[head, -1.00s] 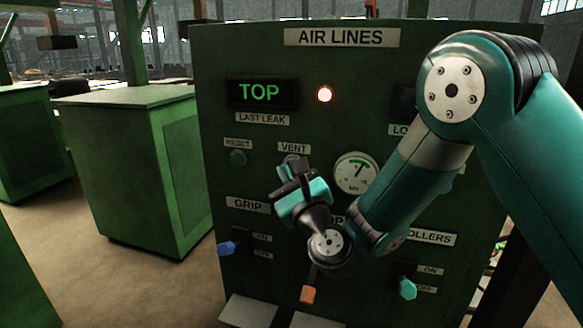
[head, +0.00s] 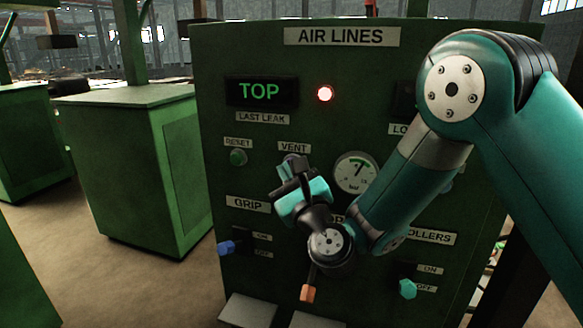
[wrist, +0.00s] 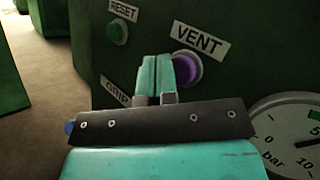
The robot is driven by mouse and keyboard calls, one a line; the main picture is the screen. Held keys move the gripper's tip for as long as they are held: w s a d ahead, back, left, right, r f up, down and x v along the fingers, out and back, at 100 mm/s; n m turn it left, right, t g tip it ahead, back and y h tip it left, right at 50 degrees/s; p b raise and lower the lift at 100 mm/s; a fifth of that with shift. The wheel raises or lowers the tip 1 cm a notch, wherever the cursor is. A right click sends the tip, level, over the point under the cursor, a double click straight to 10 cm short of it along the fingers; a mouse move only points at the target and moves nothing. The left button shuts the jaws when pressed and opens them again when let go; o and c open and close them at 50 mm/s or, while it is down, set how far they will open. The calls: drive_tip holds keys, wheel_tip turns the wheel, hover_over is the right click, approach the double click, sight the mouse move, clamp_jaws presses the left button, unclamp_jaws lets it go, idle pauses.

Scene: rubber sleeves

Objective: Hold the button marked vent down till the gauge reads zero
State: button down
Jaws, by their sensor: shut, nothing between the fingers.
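The vent button is a purple button (wrist: 187,70) in a pale ring, beside the VENT label (wrist: 200,40) in the wrist view. In the head view my gripper mostly hides it, below the VENT label (head: 294,148). My gripper (wrist: 165,75) is shut and empty. Its teal fingertips overlap the left part of the button in the wrist view; I cannot tell whether they touch it. My gripper also shows in the head view (head: 293,165). The round white gauge (head: 356,173) is right of my gripper, its needle off zero. Part of it shows in the wrist view (wrist: 285,122).
A green reset button (head: 238,157) is left of the vent button. Below are a blue lever (head: 227,247), an orange lever (head: 308,293) and a teal lever (head: 407,289). A red lamp (head: 325,94) glows beside a display (head: 260,93) reading TOP.

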idle(0.8)
drive_tip(key=shift+w+d, duration=0.15)
drive_tip(key=shift+w, duration=0.25)
drive_tip(key=shift+w+d, duration=0.1)
drive_tip(key=shift+w, duration=0.2)
idle(2.0)
idle(2.1)
drive_tip(key=shift+s+a, duration=0.25)
drive_tip(key=shift+s, duration=0.45)
drive_tip(key=s, duration=0.1)
drive_tip(key=s+a+b, duration=0.1)
drive_tip(key=s, duration=0.1)
drive_tip(key=s+b, duration=0.1)
drive_tip(key=shift+s+a, duration=0.35)
